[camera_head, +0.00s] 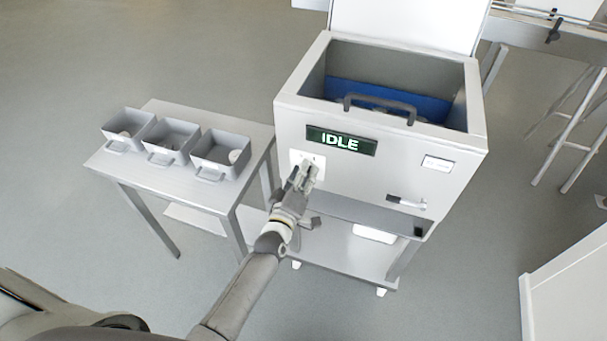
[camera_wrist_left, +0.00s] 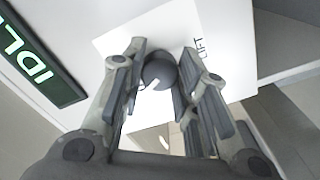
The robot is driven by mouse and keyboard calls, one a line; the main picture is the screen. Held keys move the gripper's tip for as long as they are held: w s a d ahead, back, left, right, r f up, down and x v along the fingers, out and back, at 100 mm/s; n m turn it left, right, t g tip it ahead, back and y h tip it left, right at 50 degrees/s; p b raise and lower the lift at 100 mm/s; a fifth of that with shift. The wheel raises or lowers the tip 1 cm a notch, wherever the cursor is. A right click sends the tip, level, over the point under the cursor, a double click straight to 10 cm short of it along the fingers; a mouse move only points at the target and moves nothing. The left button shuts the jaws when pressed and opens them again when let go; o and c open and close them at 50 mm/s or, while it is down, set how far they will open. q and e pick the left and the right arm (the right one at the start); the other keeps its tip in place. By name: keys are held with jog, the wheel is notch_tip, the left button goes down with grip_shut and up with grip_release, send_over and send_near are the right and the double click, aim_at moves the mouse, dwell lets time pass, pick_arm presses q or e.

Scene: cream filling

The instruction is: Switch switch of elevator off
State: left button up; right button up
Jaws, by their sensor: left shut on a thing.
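The elevator switch is a dark round knob (camera_wrist_left: 160,72) on a white plate marked "LIFT" (camera_wrist_left: 213,62) in the left wrist view. In the head view the plate (camera_head: 296,157) is on the front of the grey machine (camera_head: 292,120), left of and below the green "IDLE" display (camera_head: 341,142). My left gripper (camera_head: 306,172) is at the plate. In the left wrist view its fingers (camera_wrist_left: 160,82) are on both sides of the knob, shut on it. My right gripper is not in view.
A small table (camera_head: 191,192) with three grey bins (camera_head: 222,153) stands left of the machine. The machine's open top has a handle (camera_head: 380,104) and a blue interior. Grey floor is open in front.

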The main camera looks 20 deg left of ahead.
pick_arm(q)
jog(key=shift+f+n, duration=0.1)
jog(key=shift+n, duration=0.2)
jog(key=o, duration=1)
jog(key=shift+s, duration=0.1)
jog(key=s, duration=1.2)
jog(key=shift+a, duration=0.2)
jog(key=shift+w, duration=0.1)
